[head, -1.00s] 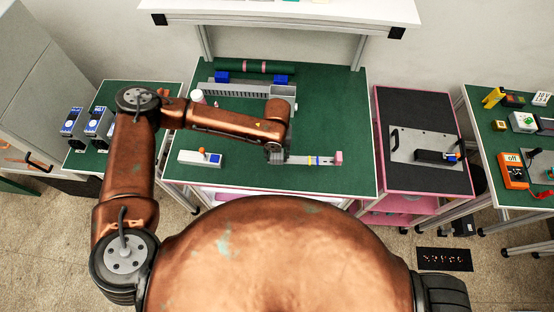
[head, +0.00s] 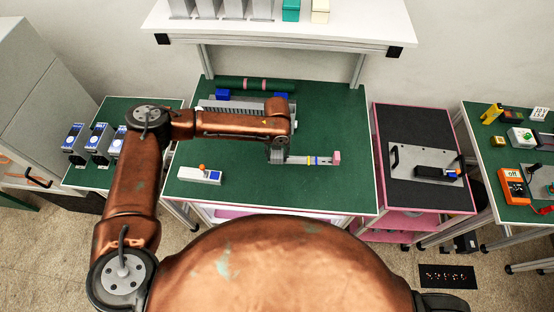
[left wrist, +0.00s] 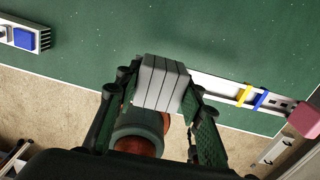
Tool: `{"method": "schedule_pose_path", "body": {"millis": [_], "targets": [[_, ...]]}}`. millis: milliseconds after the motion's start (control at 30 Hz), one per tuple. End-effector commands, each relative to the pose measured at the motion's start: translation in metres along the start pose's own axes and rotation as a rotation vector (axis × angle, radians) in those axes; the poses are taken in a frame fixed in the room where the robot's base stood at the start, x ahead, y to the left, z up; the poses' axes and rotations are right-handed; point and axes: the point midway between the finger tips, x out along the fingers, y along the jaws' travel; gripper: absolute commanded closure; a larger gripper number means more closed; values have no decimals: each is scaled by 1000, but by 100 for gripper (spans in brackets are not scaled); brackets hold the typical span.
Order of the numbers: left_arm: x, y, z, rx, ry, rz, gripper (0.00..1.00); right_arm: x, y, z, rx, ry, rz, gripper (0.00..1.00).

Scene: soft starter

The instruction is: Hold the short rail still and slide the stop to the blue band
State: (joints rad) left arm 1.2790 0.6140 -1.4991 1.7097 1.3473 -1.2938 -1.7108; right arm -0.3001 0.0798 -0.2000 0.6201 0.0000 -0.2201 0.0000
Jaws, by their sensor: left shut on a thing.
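The short rail (head: 298,160), a light strip, extends right from my left gripper (head: 276,155). In the left wrist view, my left gripper (left wrist: 163,98) is shut on a grey ridged block (left wrist: 162,82) at the rail's left end. A yellow band (left wrist: 244,96) and a blue band (left wrist: 260,99) cross the rail (left wrist: 218,87). A pink block (left wrist: 305,118) is at its right end, apart from the blue band; it also shows in the head view (head: 337,157). I cannot tell whether it is the stop. My right gripper is out of view.
The green bench (head: 330,195) is clear around the rail. A white device with an orange knob (head: 200,175) lies at its left front. A green roll (head: 255,84) lies at the back. A dark side table with a metal plate (head: 425,162) stands to the right.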

Motion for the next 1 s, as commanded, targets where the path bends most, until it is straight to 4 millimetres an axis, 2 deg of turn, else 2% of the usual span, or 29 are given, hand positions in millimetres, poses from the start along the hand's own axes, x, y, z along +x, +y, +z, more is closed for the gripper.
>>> {"method": "schedule_pose_path", "body": {"millis": [100,467,1000], "targets": [[0,0,5,-1,-1,-1,95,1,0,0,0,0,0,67],[0,0,6,0,-1,-1,95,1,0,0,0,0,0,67],[20,0,6,-1,0,-1,95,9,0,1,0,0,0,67]]}}
